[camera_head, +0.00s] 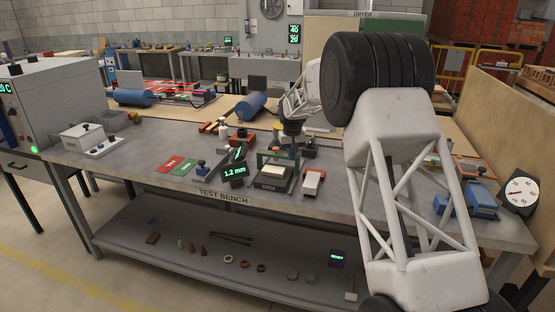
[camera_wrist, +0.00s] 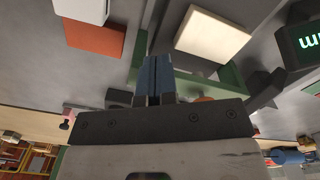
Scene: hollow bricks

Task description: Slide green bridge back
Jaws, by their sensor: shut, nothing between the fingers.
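The green bridge (camera_head: 263,157) stands on the test bench over a dark base with a pale block (camera_head: 273,169). My gripper (camera_head: 289,140) is just above and behind the bridge's right part in the head view. In the wrist view the blue fingers (camera_wrist: 156,72) are closed together, with nothing between them. Green bars of the bridge (camera_wrist: 232,78) show on both sides of the fingers, and the pale block (camera_wrist: 212,36) lies beyond. Whether the fingers touch the bridge I cannot tell; the gripper body hides part of it.
A red and white block (camera_head: 313,182) stands right of the base. A "1.2 mm" display (camera_head: 234,172) stands to its left, with red and green cards (camera_head: 171,164) farther left. Blue parts (camera_head: 481,200) and a dial gauge (camera_head: 520,191) are at the right end.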

